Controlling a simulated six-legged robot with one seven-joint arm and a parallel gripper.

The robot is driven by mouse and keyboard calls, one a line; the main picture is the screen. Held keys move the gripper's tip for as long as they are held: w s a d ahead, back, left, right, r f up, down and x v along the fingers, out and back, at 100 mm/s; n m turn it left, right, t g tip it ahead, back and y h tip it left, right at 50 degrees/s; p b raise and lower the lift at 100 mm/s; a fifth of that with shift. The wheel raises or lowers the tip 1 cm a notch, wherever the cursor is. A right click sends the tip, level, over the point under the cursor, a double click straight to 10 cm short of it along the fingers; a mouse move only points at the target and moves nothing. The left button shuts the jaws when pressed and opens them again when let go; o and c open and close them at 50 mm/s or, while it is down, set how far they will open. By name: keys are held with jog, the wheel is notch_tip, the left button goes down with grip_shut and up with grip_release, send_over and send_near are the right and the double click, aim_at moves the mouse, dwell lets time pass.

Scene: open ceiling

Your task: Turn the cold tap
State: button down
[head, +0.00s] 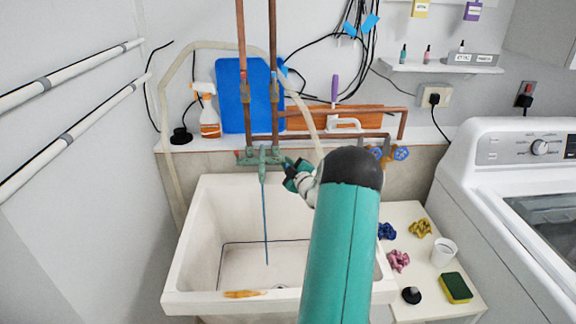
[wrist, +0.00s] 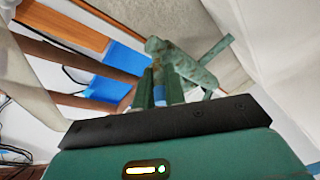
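The old green tap (head: 262,157) is on the wall above the sink, below two copper pipes. A thin blue line hangs from it into the basin. My gripper (head: 290,170) is close to the tap's right side in the head view, partly hidden by my arm. In the wrist view, the tap (wrist: 188,65) is just beyond my two green fingertips (wrist: 160,90), which stand close together. A small blue patch shows between them; I cannot tell whether it is part of the tap handle or background, nor whether the fingers touch the tap. Which handle is the cold one is unclear.
The white sink (head: 178,270) lies below the tap. A spray bottle (head: 209,115) and blue board (head: 236,95) stand on the ledge behind. Blue valve wheels (head: 401,153) are to the right. A side counter holds a cup (head: 443,252) and sponge (head: 456,288), beside a washing machine (head: 500,190).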

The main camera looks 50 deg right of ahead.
aim_at(286, 162)
jog(key=shift+r, duration=0.1)
dwell(0.3)
jog(key=shift+w+r+m+g+y, duration=0.3)
jog(key=shift+r+g+y, duration=0.2)
jog(key=shift+g, duration=0.3)
jog(key=shift+w+d+r+m+g+y, duration=0.1)
jog(key=shift+d+r+m+g+y, duration=0.1)
jog(key=shift+g+y, duration=0.3)
jog(key=shift+w+d+r+m+g+y, duration=0.1)
jog(key=shift+r+m+g+y, duration=0.15)
jog(key=shift+g, duration=0.35)
jog(key=shift+w+d+r+m+g+y, duration=0.3)
jog(key=shift+g+y, duration=0.25)
jog(key=shift+g, duration=0.25)
jog(key=shift+w+d+r+m+g+y, duration=0.15)
jog(key=shift+d+r+m+g+y, duration=0.1)
jog(key=shift+g+y, duration=0.25)
jog(key=c, duration=1.5)
grip_release()
jog(key=shift+d, duration=0.1)
jog(key=shift+o, duration=0.2)
